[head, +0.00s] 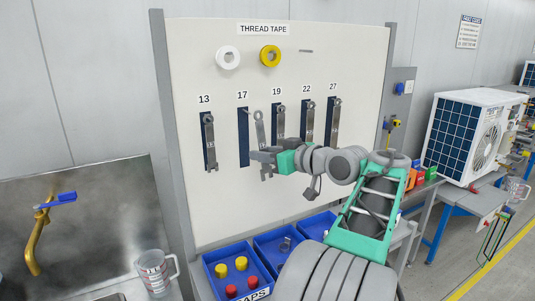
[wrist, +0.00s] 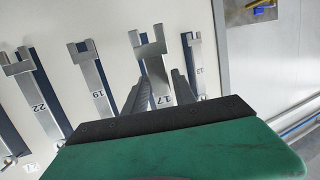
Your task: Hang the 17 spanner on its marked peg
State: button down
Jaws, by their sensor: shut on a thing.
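The 17 spanner (head: 260,128) is a grey steel spanner, held upright in front of the tool board. My gripper (head: 263,156) is shut on its lower part. Its ring end is up and its open jaw points down. It is just right of the bare dark blue outline (head: 243,140) under the label 17, where a small peg shows near the top. In the wrist view the spanner (wrist: 150,62), marked 17, stands between my fingers (wrist: 157,95), with its open jaw at the top of the picture. Whether it touches the board is unclear.
The 13 spanner (head: 208,140) hangs to the left; the 19 spanner (head: 277,124) hangs close to the right, then the 22 (head: 307,122) and 27 (head: 333,120). Tape rolls (head: 270,56) hang above. Blue bins (head: 225,254) with caps stand below the board.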

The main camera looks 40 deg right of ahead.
jog(key=shift+w+d+f+p, duration=0.15)
jog(key=shift+w+d+p, duration=0.15)
jog(key=shift+w, duration=0.8)
jog(key=shift+w+d+f+p, duration=0.1)
jog(key=shift+w+d+p, duration=0.25)
jog(key=shift+w, duration=0.8)
jog(key=shift+w+d+f+p, duration=0.15)
jog(key=shift+w+d+p, duration=0.15)
jog(key=shift+w, duration=0.8)
jog(key=c, duration=0.9)
grip_release()
jog(key=shift+c, duration=0.2)
jog(key=shift+s, duration=0.15)
